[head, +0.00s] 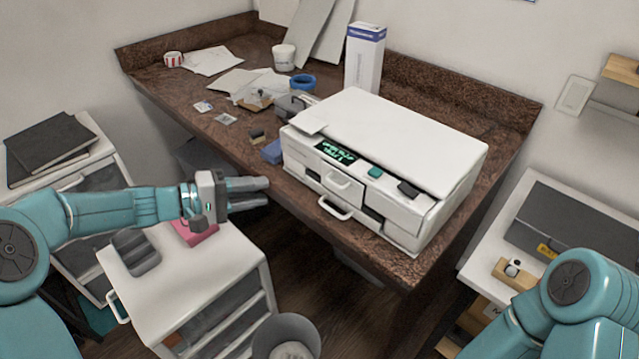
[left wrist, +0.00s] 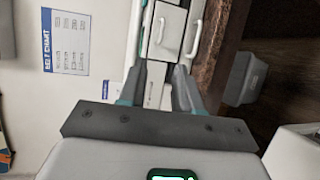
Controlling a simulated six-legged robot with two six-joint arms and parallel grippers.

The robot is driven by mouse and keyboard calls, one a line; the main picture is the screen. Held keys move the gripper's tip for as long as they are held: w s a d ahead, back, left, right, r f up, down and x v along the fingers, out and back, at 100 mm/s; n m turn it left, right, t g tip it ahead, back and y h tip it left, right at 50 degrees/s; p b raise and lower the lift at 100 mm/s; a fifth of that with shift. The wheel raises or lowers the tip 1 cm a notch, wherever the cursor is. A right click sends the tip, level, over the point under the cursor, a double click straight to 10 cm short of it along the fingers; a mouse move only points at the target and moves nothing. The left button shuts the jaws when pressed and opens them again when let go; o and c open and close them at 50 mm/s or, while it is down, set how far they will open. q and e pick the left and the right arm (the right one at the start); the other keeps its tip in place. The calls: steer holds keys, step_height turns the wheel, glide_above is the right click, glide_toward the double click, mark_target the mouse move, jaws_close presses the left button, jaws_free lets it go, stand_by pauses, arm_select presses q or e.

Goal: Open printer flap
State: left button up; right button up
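The white printer (head: 415,135) sits on the brown desk, its front facing the desk's front edge. Its front has a green-lit display (head: 336,151), an upper handle (head: 338,180) and a lower handle (head: 335,208). I cannot tell from the frames which part is the flap. My left gripper (head: 264,192) is left of the printer front, apart from it, with nothing between its fingers. In the left wrist view the left gripper's fingers (left wrist: 158,90) stand apart, and the white printer front with a handle (left wrist: 192,38) shows beyond them. My right gripper is out of view.
A white drawer cabinet (head: 195,270) with a grey tray and a pink item stands below my left arm. A grey bin (head: 287,337) is beside it.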

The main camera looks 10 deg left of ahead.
mark_target(331, 183)
arm_select(q)
steer(key=p+x, duration=0.1)
steer(key=x, duration=0.7)
steer(key=p+x, duration=0.2)
steer(key=x, duration=0.6)
steer(key=shift+s+f, duration=0.15)
steer(key=shift+f, duration=0.1)
steer(key=shift+d, duration=0.15)
jaws_close()
stand_by(0.4)
